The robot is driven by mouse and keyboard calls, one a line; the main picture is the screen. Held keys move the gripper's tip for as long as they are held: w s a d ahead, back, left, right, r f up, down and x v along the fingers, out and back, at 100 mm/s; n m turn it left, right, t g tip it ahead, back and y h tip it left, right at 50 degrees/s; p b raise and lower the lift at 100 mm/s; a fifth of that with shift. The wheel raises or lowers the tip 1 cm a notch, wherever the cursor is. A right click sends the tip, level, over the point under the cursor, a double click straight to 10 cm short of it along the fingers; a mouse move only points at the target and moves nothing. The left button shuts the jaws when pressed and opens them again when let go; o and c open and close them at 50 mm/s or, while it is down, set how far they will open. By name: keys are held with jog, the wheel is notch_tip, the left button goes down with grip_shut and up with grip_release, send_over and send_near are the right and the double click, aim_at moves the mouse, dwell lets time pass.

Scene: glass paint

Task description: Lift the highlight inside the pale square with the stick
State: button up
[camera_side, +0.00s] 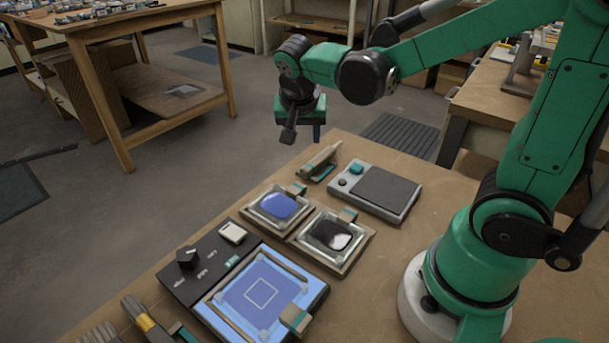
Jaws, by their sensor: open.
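A thin pale square outline (262,293) lies on the blue glass panel (238,292) at the lower left of the bench. The area inside it is an even blue, and I cannot make out a separate highlight there. A tan, pointed, stick-like tool (321,157) lies on a small teal rest near the bench's far edge; I cannot be sure it is the stick. My gripper (302,133) hangs above and beyond that tool, near the far edge, pointing down. Its fingers are apart with nothing visible between them.
Two square dishes, one with blue paint (279,206) and one with black paint (331,235), stand between the panel and the tool. A grey device with a dark pad (384,191) is right of them. A black control box (196,268) adjoins the panel; brushes (148,322) lie lower left.

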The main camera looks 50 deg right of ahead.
aim_at(318, 158)
jog(key=d+f+m, duration=0.1)
jog(key=m, duration=0.1)
jog(key=w+d+f+m+g+h, duration=0.1)
jog(key=w+d+m+g+h, duration=0.1)
jog(key=m, duration=0.1)
jog(key=shift+d+f+m, duration=0.1)
jog(key=shift+f+m, duration=0.2)
jog(key=shift+f, duration=0.1)
jog(key=shift+d+f+m+g, duration=0.3)
jog(key=shift+f+m, duration=0.05)
jog(key=shift+m, duration=0.25)
jog(key=shift+a+x, duration=0.15)
jog(key=shift+x, duration=1.85)
jog(key=shift+a+x, duration=0.15)
jog(key=shift+x, duration=1.85)
jog(key=shift+f, duration=0.2)
grip_shut()
jog(key=shift+r, duration=0.15)
jog(key=shift+r, duration=3.4)
